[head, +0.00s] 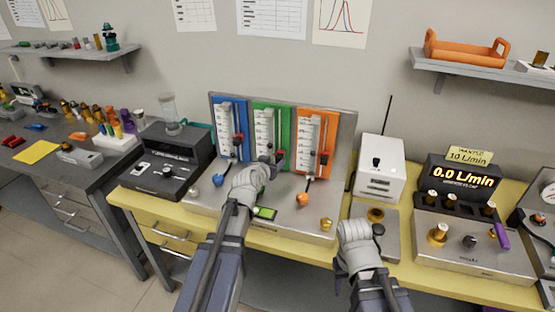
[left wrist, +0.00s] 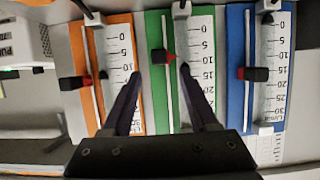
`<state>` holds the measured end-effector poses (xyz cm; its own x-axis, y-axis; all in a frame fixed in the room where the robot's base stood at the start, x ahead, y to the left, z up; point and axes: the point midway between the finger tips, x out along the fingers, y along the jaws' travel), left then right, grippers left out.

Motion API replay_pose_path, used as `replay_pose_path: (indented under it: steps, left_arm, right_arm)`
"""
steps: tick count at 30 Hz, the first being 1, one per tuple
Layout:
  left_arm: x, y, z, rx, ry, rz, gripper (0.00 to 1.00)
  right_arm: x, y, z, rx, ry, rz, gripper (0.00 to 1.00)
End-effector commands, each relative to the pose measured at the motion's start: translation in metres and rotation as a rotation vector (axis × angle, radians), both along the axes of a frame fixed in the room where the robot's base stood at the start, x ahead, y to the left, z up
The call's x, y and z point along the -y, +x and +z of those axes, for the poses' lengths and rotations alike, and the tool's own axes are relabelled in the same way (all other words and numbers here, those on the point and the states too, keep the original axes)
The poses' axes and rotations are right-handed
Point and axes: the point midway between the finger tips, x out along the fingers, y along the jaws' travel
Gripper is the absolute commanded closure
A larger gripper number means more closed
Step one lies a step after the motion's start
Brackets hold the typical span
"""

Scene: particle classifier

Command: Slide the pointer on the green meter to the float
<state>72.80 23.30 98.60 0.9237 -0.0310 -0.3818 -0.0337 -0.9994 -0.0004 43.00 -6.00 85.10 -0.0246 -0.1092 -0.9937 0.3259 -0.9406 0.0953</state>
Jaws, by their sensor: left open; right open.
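The green meter (head: 270,120) is the middle one of three on an upright panel. In the left wrist view the green meter (left wrist: 157,28) fills the middle, with a white scale beside its rail. Its pointer (left wrist: 161,56) is a black block with a red tip, level with about the 5 to 10 marks. My left gripper (left wrist: 161,70) is open, its two dark fingers either side of the pointer's column, tips slightly below the pointer in that picture. In the head view my left gripper (head: 272,160) is at the meter's lower part.
The blue meter (head: 230,118) and orange meter (head: 316,135) stand close on either side, with their own pointers. Knobs stick up from the metal base in front. A white box (head: 380,168) with an antenna stands right of the panel.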

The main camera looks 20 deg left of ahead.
Motion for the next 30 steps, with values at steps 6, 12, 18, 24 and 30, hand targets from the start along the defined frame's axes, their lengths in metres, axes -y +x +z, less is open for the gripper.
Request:
replay_pose_path:
  steps: [6,12,18,24,30]
  left_arm:
    - [0.001,0.034,-0.016,0.000,0.000,-0.001,0.40]
    - [0.002,0.056,-0.025,-0.001,-0.001,-0.001,0.40]
    - [0.002,0.058,-0.024,-0.001,-0.001,-0.001,0.40]
    - [0.002,0.058,-0.024,-0.001,-0.001,-0.001,0.51]
    - [0.002,0.058,-0.024,-0.001,-0.001,-0.001,0.74]
  right_arm:
    - [0.000,0.000,-0.016,0.000,0.000,0.000,0.50]
    - [0.000,0.000,-0.024,0.000,0.000,0.000,0.50]
    - [0.000,0.000,-0.024,0.000,0.000,0.000,0.50]
    - [0.000,0.000,-0.024,0.000,0.000,0.000,0.50]
    - [0.000,0.000,-0.024,0.000,0.000,0.000,0.50]
